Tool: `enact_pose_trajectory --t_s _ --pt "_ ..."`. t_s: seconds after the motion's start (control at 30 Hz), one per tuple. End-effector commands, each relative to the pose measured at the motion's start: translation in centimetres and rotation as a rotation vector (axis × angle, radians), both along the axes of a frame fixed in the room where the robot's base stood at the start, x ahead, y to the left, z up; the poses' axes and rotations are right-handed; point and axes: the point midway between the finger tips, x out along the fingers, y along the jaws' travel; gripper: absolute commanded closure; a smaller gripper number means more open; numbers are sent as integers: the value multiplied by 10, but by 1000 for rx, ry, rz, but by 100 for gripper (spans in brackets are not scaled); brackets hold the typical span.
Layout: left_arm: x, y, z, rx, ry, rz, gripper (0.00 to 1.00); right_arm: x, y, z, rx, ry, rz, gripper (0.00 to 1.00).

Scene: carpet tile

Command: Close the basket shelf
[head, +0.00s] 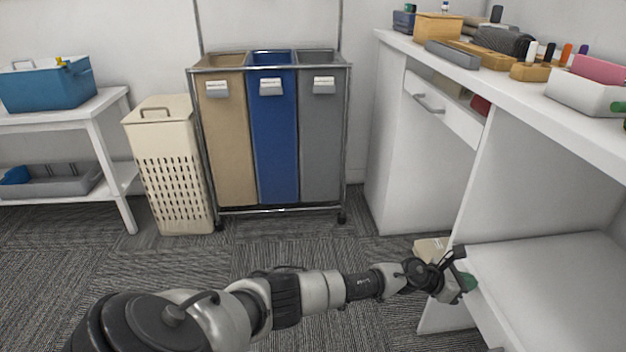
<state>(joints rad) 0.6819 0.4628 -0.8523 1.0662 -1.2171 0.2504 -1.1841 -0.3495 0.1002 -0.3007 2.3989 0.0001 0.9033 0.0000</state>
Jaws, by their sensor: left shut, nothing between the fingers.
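A white desk unit stands on the right. Its upper drawer (458,120) has a grey handle and looks pulled out somewhat, with a red item showing behind its front. Low in the unit is a broad white shelf board (560,275) with a front edge facing left; I cannot tell which part is the basket shelf or how far out the board is. My left gripper (466,280) is shut and empty at the board's left front corner, close to it; contact is unclear. A green patch shows at its tip. My right gripper is out of view.
A beige box-like object (430,248) is partly hidden behind my left wrist. A three-bin sorter (272,130), a cream hamper (168,165) and a white side table (108,103) line the back. Several items crowd the white desktop (535,95). Carpet is clear in the middle.

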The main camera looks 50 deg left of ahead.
Motion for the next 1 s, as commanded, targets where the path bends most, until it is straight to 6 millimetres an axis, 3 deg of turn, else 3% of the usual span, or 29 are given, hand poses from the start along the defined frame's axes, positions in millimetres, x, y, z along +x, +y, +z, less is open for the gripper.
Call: enact_pose_trajectory --t_s 0.3,1.0 --pt "9 -7 0 0 -1 0 100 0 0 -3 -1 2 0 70" --pt "10 -3 5 -4 -9 4 100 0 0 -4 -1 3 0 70"
